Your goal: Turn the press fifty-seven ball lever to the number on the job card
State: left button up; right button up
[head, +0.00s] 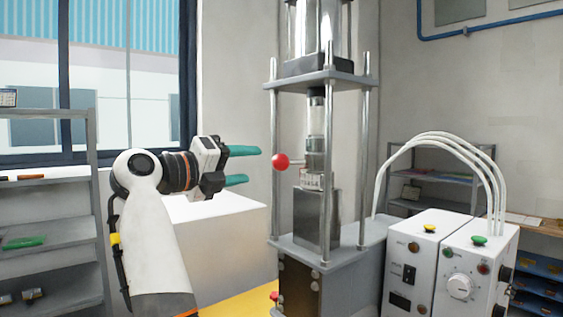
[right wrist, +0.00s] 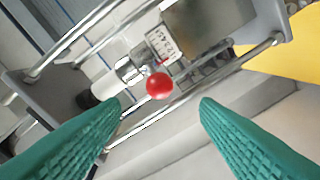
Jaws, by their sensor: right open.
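The press (head: 318,215) stands right of centre in the head view, with a red ball lever (head: 281,161) on its left side. The ball also shows in the middle of the right wrist view (right wrist: 159,85). A white number plate (head: 311,180) sits just below the lever; its marks show in the right wrist view (right wrist: 160,42), but I cannot read the setting surely. My right gripper (head: 253,165) has green fingers, open and empty, pointing at the ball. The ball lies just beyond the fingertips, lined up between them, apart from both. I cannot identify the job card. My left gripper is out of view.
Steel posts (head: 273,200) frame the press on both sides, close to the ball. A white block (head: 225,240) stands below my gripper. White control boxes (head: 460,275) with hoses stand right of the press. Shelves (head: 50,235) stand at the left.

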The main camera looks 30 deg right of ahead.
aim_at(273, 163)
jog(key=d, duration=0.3)
jog(key=w+d+p, duration=0.1)
jog(key=d, duration=0.2)
jog(key=d+p, duration=0.1)
jog(key=d, duration=0.2)
jog(key=shift+w+d, duration=0.15)
jog(key=shift+w, duration=0.15)
jog(key=shift+w+d, duration=0.1)
jog(key=shift+d, duration=0.3)
jog(key=shift+f, duration=0.1)
grip_shut()
